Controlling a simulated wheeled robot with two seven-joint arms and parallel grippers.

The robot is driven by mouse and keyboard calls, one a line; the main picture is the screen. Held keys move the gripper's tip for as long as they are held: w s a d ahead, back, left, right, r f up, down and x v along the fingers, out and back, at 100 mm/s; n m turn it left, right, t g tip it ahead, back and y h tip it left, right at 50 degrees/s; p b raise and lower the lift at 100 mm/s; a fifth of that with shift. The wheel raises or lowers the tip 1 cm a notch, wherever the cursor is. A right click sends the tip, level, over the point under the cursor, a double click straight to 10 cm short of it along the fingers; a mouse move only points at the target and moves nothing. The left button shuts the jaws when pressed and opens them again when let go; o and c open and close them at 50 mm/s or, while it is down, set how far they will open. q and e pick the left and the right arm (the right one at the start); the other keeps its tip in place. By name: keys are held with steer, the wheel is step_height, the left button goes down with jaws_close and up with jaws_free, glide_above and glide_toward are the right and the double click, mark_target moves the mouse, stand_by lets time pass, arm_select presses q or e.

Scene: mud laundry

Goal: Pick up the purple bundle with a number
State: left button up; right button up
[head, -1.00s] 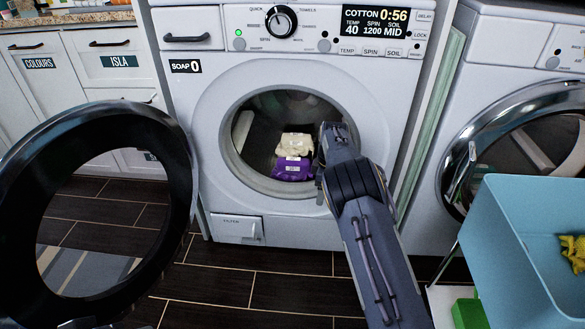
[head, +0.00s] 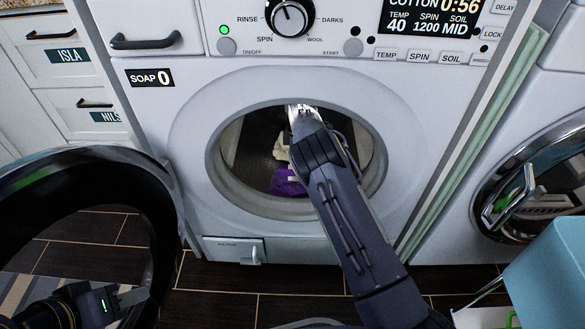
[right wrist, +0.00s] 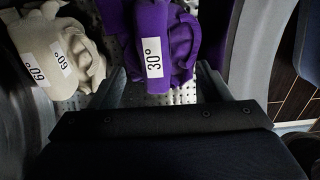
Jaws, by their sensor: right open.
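The purple bundle (head: 286,185) lies low in the washing machine drum, partly hidden behind my right arm. In the right wrist view, the purple bundle (right wrist: 184,42) carries a white "30°" label. My right gripper (right wrist: 160,72) is open, its two fingers on either side of the near end of the bundle. I cannot tell whether they touch it. In the head view the right arm reaches through the round door opening, its end inside the drum. My left gripper (head: 132,299) is at the lower left by the open door; its jaw state is unclear.
A cream bundle (right wrist: 57,55) with "60°" labels lies left of the purple one. The black open door (head: 155,220) stands at the left. A second washer (head: 540,120) and a blue bin (head: 550,275) are at the right.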

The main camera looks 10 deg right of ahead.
mark_target(284, 182)
steer(key=f+b, duration=0.1)
steer(key=f, duration=0.1)
steer(key=f+b, duration=0.1)
steer(key=f, duration=0.2)
steer(key=w+f+b, duration=0.1)
steer(key=f+b, duration=0.1)
steer(key=shift+f, duration=0.35)
steer(key=shift+r, duration=0.1)
steer(key=c, duration=1.4)
